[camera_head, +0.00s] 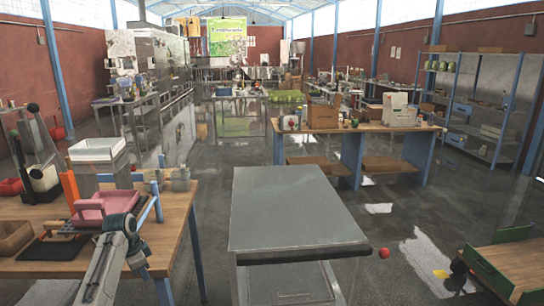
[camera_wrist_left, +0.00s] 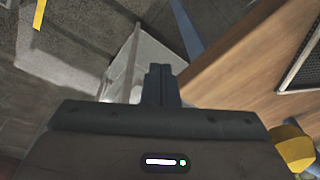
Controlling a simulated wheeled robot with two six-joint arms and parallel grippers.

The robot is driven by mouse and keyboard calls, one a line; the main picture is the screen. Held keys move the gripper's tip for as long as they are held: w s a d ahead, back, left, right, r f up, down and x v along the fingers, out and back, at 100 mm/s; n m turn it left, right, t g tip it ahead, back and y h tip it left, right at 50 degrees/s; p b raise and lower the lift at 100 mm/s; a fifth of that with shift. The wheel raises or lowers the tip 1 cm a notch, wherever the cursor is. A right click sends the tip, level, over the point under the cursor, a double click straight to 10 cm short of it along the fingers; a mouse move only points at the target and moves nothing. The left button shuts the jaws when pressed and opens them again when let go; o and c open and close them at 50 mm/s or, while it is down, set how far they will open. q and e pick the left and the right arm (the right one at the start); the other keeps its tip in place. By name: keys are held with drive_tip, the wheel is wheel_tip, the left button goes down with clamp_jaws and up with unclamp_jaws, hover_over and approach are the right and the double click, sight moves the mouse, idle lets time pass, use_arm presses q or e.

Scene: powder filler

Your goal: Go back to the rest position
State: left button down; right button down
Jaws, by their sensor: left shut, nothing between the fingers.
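My left arm comes in at the lower left of the head view, in front of the wooden workbench (camera_head: 180,215). My left gripper (camera_head: 141,261) is near the bench's front right edge, partly hidden by its own wrist. In the left wrist view, the left gripper's dark fingers (camera_wrist_left: 160,78) are together with nothing between them. The wooden bench top (camera_wrist_left: 235,75) shows beside them on the right. My right gripper is in neither view.
A grey metal table (camera_head: 290,212) stands in the middle, with a floor gap between it and the workbench.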

use_arm(q)
drive_tip(key=s+d+f+n+y, duration=0.1)
drive_tip(key=s+d+f, duration=0.2)
drive_tip(key=s+f, duration=0.35)
drive_tip(key=s+d+f+n, duration=0.2)
drive_tip(key=s+f, duration=0.1)
drive_tip(key=s, duration=0.6)
drive_tip(key=s+d+f+n+y, duration=0.1)
drive_tip(key=s+d+f, duration=0.2)
drive_tip(key=s+f, duration=0.35)
drive_tip(key=s+d+r+n+t, duration=0.1)
drive_tip(key=s+r+n, duration=0.15)
drive_tip(key=s, duration=0.65)
drive_tip(key=s+d+r+n, duration=0.1)
drive_tip(key=s+d+r, duration=0.15)
drive_tip(key=s, duration=0.55)
drive_tip(key=s+d+r+n+t, duration=0.1)
drive_tip(key=s+r+n, duration=0.15)
drive_tip(key=s, duration=0.65)
wheel_tip(320, 180, down, 30)
drive_tip(key=a+g, duration=0.1)
drive_tip(key=a, duration=0.2)
drive_tip(key=s+a+f+g+b, duration=0.1)
drive_tip(key=s+f, duration=1.7)
drive_tip(key=f, duration=0.2)
drive_tip(key=shift+f+g, duration=0.25)
drive_tip(key=shift+g, duration=0.05)
